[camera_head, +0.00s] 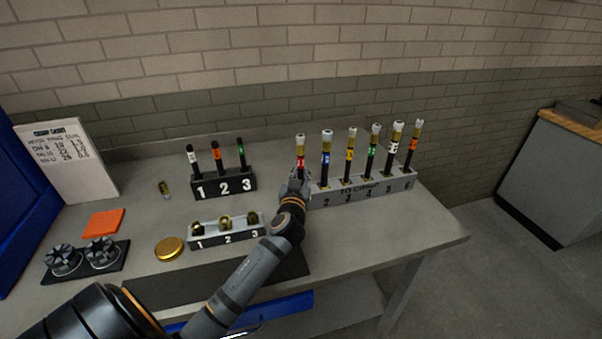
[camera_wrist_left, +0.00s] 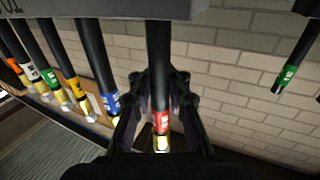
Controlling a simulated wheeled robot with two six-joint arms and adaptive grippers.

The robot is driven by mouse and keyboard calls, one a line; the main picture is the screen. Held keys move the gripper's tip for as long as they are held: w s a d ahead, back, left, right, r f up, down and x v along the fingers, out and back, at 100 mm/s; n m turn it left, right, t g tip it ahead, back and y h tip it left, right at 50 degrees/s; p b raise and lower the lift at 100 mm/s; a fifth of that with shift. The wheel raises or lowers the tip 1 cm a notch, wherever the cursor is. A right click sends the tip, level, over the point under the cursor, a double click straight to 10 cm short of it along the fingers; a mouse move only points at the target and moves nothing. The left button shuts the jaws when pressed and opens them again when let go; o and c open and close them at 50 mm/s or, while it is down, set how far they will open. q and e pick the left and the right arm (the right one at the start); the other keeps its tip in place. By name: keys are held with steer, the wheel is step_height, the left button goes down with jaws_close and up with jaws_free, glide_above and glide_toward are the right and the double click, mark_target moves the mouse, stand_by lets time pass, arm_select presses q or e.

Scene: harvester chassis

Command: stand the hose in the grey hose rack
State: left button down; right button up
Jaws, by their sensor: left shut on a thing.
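The hose with the red band (camera_head: 300,161) is black with a yellowish upper end and a pale cap, and it stands upright at the left end of the grey hose rack (camera_head: 385,191). My left gripper (camera_head: 297,178) is shut on it below the cap. In the left wrist view, which looks upside down, the red-banded hose (camera_wrist_left: 159,75) lies between the fingers, and its lower end disappears at the edge of the grey rack (camera_wrist_left: 110,9). Whether it is fully seated in a slot is hidden. My right gripper is not in view.
Several hoses with blue, yellow, green, white and orange bands stand in the rack's other slots. A black rack (camera_head: 225,184) with three hoses stands left of my gripper. A fittings tray (camera_head: 228,237), a gold lid (camera_head: 169,248) and an orange pad (camera_head: 103,223) lie nearer.

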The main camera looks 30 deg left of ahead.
arm_select(q)
steer(key=c, duration=1.2)
jaws_free()
steer(key=v, duration=1.2)
